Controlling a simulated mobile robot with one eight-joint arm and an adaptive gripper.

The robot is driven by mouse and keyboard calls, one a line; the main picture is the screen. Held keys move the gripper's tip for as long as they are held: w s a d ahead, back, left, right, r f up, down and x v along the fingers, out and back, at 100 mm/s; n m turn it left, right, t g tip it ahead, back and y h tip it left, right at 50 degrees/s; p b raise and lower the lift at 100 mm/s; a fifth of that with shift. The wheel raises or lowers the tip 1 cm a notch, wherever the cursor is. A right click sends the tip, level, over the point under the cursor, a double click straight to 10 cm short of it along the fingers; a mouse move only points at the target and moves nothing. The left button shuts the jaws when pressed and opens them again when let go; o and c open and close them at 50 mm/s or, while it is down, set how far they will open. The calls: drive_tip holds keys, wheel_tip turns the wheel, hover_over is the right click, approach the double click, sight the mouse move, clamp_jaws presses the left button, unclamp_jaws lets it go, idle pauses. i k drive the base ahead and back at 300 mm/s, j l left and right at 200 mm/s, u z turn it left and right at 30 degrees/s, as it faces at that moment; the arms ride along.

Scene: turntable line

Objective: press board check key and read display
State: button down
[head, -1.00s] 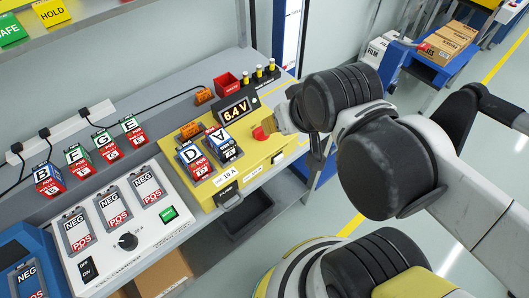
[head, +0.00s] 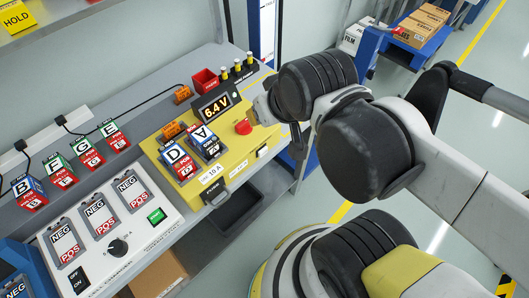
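The yellow board (head: 236,160) stands on the grey bench. Its black display (head: 216,107) is lit and reads 6.4 V. A red knob or key (head: 243,127) sits on the board right of the display, and a small white key (head: 262,152) is near its right edge. I cannot tell which is the check key. Blocks D (head: 179,163) and A (head: 205,142) stand in the board's slots. My gripper (head: 259,110) is just above and right of the red knob, mostly hidden behind my wrist; its finger opening and any contact are unclear.
A white charger panel (head: 105,235) with NEG/POS bays and a green button is front left. Blocks B, F, G and E stand behind it on the bench. A red bin (head: 205,80) and yellow-topped posts stand behind the board. A dark tray (head: 240,212) is below the bench edge.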

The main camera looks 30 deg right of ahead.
sight(262, 152)
drive_tip(key=k+l, duration=0.1)
drive_tip(key=k, duration=0.4)
drive_tip(key=k+l, duration=0.15)
drive_tip(key=k, duration=0.4)
